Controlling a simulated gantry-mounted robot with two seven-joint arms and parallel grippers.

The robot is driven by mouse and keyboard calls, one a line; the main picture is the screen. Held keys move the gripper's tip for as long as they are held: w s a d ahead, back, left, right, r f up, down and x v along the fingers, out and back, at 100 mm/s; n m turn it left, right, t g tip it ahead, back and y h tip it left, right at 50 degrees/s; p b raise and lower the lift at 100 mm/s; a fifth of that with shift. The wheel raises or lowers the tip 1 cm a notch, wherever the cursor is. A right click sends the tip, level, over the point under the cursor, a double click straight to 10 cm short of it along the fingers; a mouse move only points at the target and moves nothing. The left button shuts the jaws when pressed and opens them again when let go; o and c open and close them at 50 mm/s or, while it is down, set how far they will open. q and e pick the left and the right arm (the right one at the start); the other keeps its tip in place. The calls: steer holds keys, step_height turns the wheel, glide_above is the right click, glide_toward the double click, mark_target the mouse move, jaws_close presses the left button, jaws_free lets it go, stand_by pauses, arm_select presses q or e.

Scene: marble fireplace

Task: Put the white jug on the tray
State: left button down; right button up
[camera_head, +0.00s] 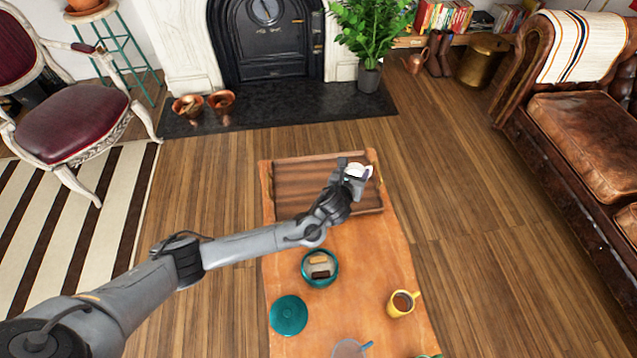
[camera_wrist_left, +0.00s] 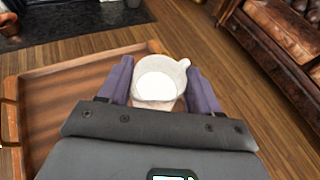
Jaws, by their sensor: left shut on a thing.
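The white jug (camera_head: 357,170) is at the right part of the wooden tray (camera_head: 300,181) in the head view. In the left wrist view the jug (camera_wrist_left: 160,80) sits upright between the two purple fingers, its spout or handle pointing right. My left gripper (camera_head: 352,173) is shut on it. The tray (camera_wrist_left: 62,88) fills the left of the wrist view, below the jug; whether the jug touches the tray floor I cannot tell. My right gripper is not in view.
The tray stands at the far end of an orange table (camera_head: 357,255). Nearer are a teal bowl with snacks (camera_head: 320,268), a teal plate (camera_head: 288,315) and a yellow mug (camera_head: 402,303). A leather sofa (camera_head: 580,130) is right, a chair (camera_head: 70,125) left.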

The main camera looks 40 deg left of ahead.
arm_select(q)
steer(key=s+a+f+y+b, duration=0.1)
steer(key=a+f+b, duration=0.7)
steer(key=a+f, duration=0.5)
steer(key=a, duration=0.5)
steer(key=shift+s+n, duration=0.25)
steer(key=shift+n, duration=0.15)
steer(key=shift+w, duration=0.1)
steer(key=shift+f, duration=0.15)
steer(key=shift+c, duration=1)
jaws_free()
